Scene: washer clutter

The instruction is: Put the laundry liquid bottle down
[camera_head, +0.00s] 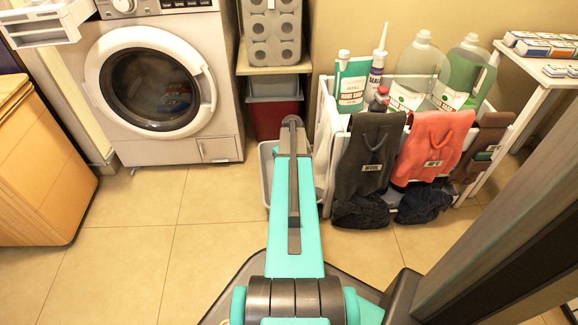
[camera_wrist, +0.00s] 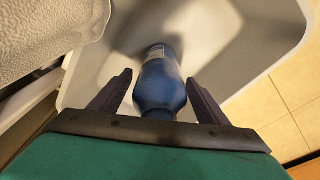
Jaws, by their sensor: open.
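A blue bottle (camera_wrist: 160,88) with a white label, which I take to be the laundry liquid bottle, is in the wrist view. It is inside a pale grey bin (camera_wrist: 225,75). My gripper (camera_wrist: 159,80) is open, with one dark finger on each side of the bottle and a visible gap on both sides. How the bottle's base meets the bin floor is hard to tell.
A white rack (camera_head: 335,120) with several bottles and hanging cloths stands right of my arm. A washer (camera_head: 152,80) with a shut round door stands left. A dark red bin (camera_head: 272,117) is behind. The tiled floor (camera_head: 130,240) at left is clear.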

